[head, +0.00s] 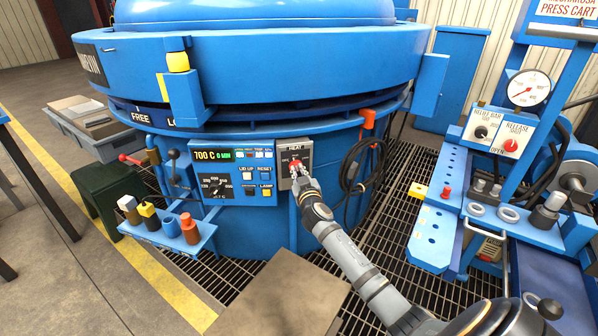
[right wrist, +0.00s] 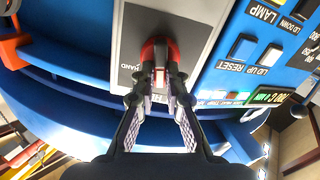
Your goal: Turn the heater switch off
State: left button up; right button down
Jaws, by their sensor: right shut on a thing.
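The heater switch (head: 295,162) is a red knob on a grey plate marked HEAT, at the right end of the blue furnace's control panel. In the right wrist view the red knob (right wrist: 159,50) is close up, with a pale bar across its front. My right gripper (head: 298,171) reaches the switch from below right. In the right wrist view its two fingers (right wrist: 160,80) are shut on the knob, one on each side. The fingers hide part of the knob, and I cannot tell its setting. My left gripper is not in view.
The control panel (head: 236,199) beside the switch has a display reading 700 C, a dial and several buttons. A hanging black cable (head: 351,172) is just right of the switch. A shelf (head: 205,233) with several coloured pieces sticks out lower left. A press cart (head: 445,205) stands right.

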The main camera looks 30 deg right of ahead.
jog(key=shift+n, duration=0.9)
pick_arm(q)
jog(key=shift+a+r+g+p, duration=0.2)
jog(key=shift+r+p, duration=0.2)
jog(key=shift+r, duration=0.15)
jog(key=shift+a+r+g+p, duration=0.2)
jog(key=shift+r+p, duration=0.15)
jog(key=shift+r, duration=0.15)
pick_arm(e)
jog(key=n, duration=0.5)
jog(key=shift+a+f, duration=0.15)
jog(key=shift+a, duration=0.05)
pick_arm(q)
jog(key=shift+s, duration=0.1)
pick_arm(e)
jog(key=shift+n, duration=0.3)
jog(key=c, duration=1.4)
grip_release()
jog(key=shift+w, duration=0.1)
